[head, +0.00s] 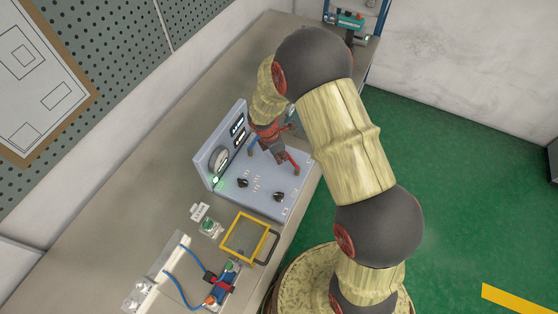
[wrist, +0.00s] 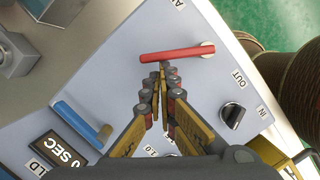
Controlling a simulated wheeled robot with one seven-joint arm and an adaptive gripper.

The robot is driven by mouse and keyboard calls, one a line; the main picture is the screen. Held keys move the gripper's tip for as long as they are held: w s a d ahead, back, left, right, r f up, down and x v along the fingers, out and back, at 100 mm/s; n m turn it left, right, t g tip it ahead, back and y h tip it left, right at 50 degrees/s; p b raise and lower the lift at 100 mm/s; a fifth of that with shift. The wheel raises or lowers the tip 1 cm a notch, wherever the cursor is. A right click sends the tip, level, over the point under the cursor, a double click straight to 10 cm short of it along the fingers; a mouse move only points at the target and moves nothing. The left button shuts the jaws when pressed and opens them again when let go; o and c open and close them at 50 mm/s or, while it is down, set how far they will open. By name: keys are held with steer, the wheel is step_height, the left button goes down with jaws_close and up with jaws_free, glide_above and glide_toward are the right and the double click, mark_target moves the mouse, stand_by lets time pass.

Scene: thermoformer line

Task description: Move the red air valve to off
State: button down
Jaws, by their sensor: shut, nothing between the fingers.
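The red air valve (wrist: 177,53) shows in the wrist view as a red bar lying nearly crosswise on the grey panel (wrist: 110,85). Its pale round end is at the right. A partly cut-off label stands above it. My gripper (wrist: 161,69) is shut and empty, with its fingertips just below the bar's middle. I cannot tell whether they touch it. A blue lever (wrist: 78,124) lies on the panel at the lower left.
A black knob (wrist: 232,115) marked IN and OUT sits right of my gripper. A timer display (wrist: 60,150) is at the lower left. In the head view, a yellow frame (head: 232,252) and a blue fixture with a red clamp (head: 221,283) stand nearer on the bench.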

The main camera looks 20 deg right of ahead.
mark_target(287, 153)
steer(key=m, duration=0.1)
steer(key=w+d+m, duration=0.1)
steer(key=m, duration=0.1)
steer(key=shift+d+g, duration=0.3)
steer(key=m, duration=0.1)
steer(key=d+m, duration=0.1)
steer(key=shift+w+d+m+g, duration=0.3)
steer(key=shift+d+m+g+b, duration=0.35)
steer(key=shift+d+m, duration=0.4)
steer(key=shift+m, duration=0.45)
steer(key=shift+d+m+y, duration=0.4)
steer(key=shift+d+m, duration=0.35)
steer(key=shift+m, duration=0.45)
steer(key=shift+s, duration=0.15)
steer(key=shift+s+a, duration=0.2)
steer(key=shift+s, duration=0.5)
steer(key=v, duration=1.2)
steer(key=shift+w, duration=0.35)
